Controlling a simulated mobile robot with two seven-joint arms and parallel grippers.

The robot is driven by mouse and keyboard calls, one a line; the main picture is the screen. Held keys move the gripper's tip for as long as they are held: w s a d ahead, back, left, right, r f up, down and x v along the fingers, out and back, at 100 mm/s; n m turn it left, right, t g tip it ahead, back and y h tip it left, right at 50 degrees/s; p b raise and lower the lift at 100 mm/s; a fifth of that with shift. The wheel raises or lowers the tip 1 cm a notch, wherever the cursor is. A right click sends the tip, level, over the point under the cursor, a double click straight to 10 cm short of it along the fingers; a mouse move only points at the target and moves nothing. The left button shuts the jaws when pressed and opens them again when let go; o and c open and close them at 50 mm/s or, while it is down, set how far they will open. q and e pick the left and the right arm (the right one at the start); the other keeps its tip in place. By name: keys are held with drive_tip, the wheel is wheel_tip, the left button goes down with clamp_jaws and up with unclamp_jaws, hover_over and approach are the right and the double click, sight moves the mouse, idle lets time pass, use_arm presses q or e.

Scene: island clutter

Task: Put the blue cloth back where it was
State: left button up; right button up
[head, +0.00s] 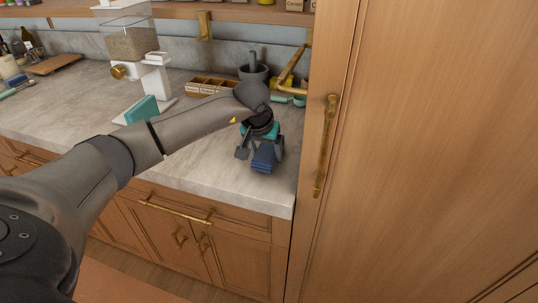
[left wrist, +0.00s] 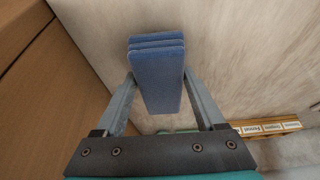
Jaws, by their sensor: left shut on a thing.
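The blue cloth (head: 264,158) is a folded, layered block near the right front corner of the counter in the head view. My left gripper (head: 259,149) is shut on it from above. In the left wrist view the blue cloth (left wrist: 157,75) stands between the two fingers of my left gripper (left wrist: 157,85), with its folds at the top of the picture. I cannot tell whether the cloth touches the counter. My right gripper is in neither view.
The grey counter (head: 205,150) is clear around the cloth. A tall wooden cabinet (head: 430,130) with a brass handle (head: 326,145) rises close on the right. A wooden compartment box (head: 210,86), a dark mortar (head: 253,72) and a white grain dispenser (head: 155,78) stand behind.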

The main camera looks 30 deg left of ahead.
use_arm(q)
drive_tip(key=shift+w+d+f, duration=0.1)
drive_tip(key=shift+d+f, duration=0.3)
drive_tip(key=shift+f, duration=0.15)
drive_tip(key=shift+f, duration=0.1)
drive_tip(key=o, duration=1.2)
drive_tip(key=shift+c, duration=0.2)
drive_tip(key=shift+r, duration=0.25)
drive_tip(key=p+v, duration=0.1)
drive_tip(key=v, duration=1)
drive_tip(key=shift+s+r, duration=0.3)
drive_tip(key=shift+r, duration=0.05)
